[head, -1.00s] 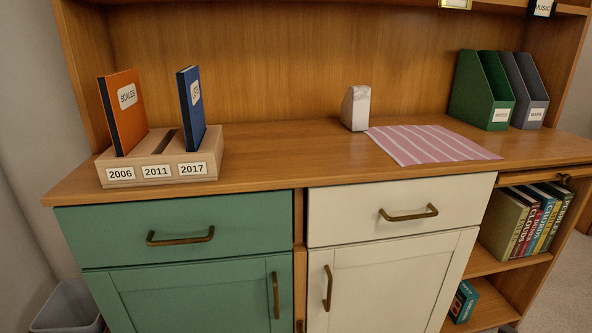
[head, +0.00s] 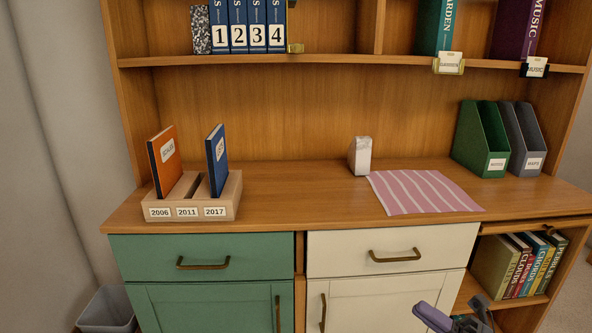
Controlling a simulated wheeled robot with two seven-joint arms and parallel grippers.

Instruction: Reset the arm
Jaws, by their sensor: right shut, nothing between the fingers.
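My right gripper (head: 450,318) shows at the bottom right edge of the head view, in front of the cream lower door (head: 375,305). It is shut with nothing held, and its lower part is cut off by the frame. My left gripper is not in view. On the desk top (head: 300,195) stands a wooden slotted holder (head: 228,197) labelled 2006, 2011 and 2017. An orange book (head: 165,162) stands in its left slot and a blue book (head: 217,160) in its right slot. The middle slot is empty.
A pink striped mat (head: 425,191) and a small white block (head: 360,156) lie to the right. Green (head: 482,140) and grey (head: 526,140) file holders stand at the back right. A bin (head: 108,310) stands at lower left.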

